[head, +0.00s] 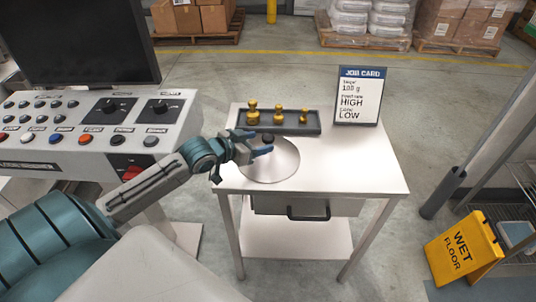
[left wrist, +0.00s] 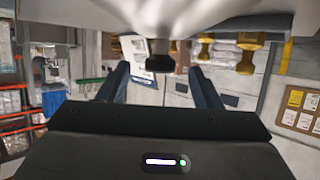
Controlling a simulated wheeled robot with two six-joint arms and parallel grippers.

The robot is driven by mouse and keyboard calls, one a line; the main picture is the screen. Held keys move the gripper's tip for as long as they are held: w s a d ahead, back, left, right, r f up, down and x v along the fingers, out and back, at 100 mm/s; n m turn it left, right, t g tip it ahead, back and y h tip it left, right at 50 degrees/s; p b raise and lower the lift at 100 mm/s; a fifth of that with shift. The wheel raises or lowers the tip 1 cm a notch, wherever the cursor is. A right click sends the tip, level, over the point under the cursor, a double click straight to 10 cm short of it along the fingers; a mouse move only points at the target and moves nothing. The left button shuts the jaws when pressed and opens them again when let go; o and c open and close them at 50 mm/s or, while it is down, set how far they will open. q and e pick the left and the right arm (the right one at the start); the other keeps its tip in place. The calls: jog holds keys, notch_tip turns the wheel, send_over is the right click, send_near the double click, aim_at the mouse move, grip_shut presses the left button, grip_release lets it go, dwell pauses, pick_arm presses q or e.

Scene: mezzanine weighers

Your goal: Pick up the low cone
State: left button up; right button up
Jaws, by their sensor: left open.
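The low cone (head: 272,165) is a wide, pale grey metal cone with a black knob on top, standing on the front left part of the metal table. My left gripper (head: 261,142) is open and empty at its upper left side, with blue-grey fingertips near the knob. In the left wrist view, which is upside down, the black knob (left wrist: 158,62) shows between the two open fingers and beyond their tips. I cannot tell whether a finger touches the cone. My right gripper is not in view.
A dark tray (head: 290,130) with three brass weights (head: 279,115) lies behind the cone. A job card (head: 361,95) stands at the back right of the metal table (head: 350,170). A control console (head: 90,130) stands at the left. The table's right side is clear.

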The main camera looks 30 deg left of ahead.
aim_at(263, 140)
pick_arm(q)
jog(key=shift+p+x, duration=0.35)
jog(key=shift+x, duration=2.1)
jog(key=shift+c, duration=0.2)
jog(key=shift+r, duration=0.15)
grip_shut()
